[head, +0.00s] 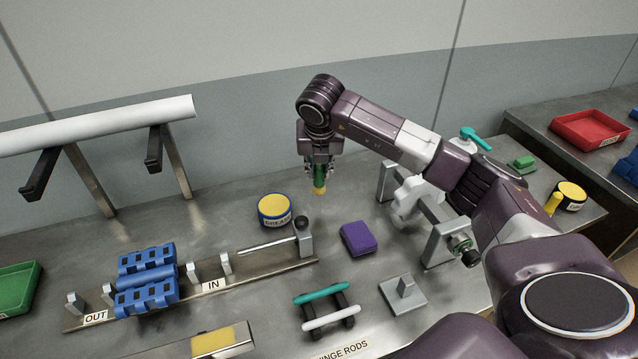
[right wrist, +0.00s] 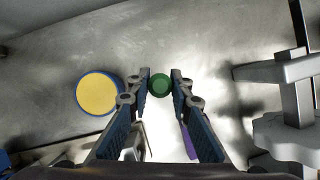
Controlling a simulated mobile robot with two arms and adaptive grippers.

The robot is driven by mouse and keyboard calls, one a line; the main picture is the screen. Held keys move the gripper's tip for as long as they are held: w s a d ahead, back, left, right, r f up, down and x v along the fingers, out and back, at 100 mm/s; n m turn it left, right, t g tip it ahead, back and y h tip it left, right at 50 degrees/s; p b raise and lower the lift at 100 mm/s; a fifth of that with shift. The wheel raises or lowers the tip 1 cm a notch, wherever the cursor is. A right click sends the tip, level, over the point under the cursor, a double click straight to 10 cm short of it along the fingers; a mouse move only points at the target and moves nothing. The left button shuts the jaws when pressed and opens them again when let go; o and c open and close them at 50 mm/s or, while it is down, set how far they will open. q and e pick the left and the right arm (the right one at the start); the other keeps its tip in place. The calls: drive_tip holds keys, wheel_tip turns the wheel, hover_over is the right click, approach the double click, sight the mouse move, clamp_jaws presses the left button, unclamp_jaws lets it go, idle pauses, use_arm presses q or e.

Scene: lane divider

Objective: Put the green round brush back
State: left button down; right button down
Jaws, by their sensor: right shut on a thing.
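The green round brush (head: 319,178) is held in my right gripper (head: 319,168), green part up and yellow end pointing down, roughly upright. It appears to be above the steel bench, behind the purple block; the exact gap to the bench is hard to tell. In the right wrist view the brush shows as a green round end (right wrist: 161,85) between the two fingertips (right wrist: 161,78). The fingers hide part of its sides. My left gripper is not in view.
A grease tin (head: 275,211) stands left of the brush, and the purple block (head: 358,239) is in front. A grey stand with white parts (head: 440,237) is to the right. Blue chain links (head: 147,278) sit on a rail at left. Bare bench lies around the brush.

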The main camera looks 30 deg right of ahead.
sight(319, 185)
wheel_tip(319, 185, down, 6)
drive_tip(key=shift+r+p, duration=0.2)
drive_tip(key=shift+p, duration=0.3)
drive_tip(key=shift+f, duration=0.3)
drive_tip(key=c, duration=1.7)
unclamp_jaws()
drive_tip(key=shift+c, duration=0.2)
drive_tip(key=b+v, duration=0.2)
drive_tip(key=v, duration=0.5)
drive_tip(key=shift+s+a+f+b, duration=0.1)
drive_tip(key=shift+a+b, duration=0.05)
drive_tip(key=shift+b, duration=0.2)
drive_tip(key=shift+s+r, duration=0.2)
drive_tip(key=shift+r, duration=0.15)
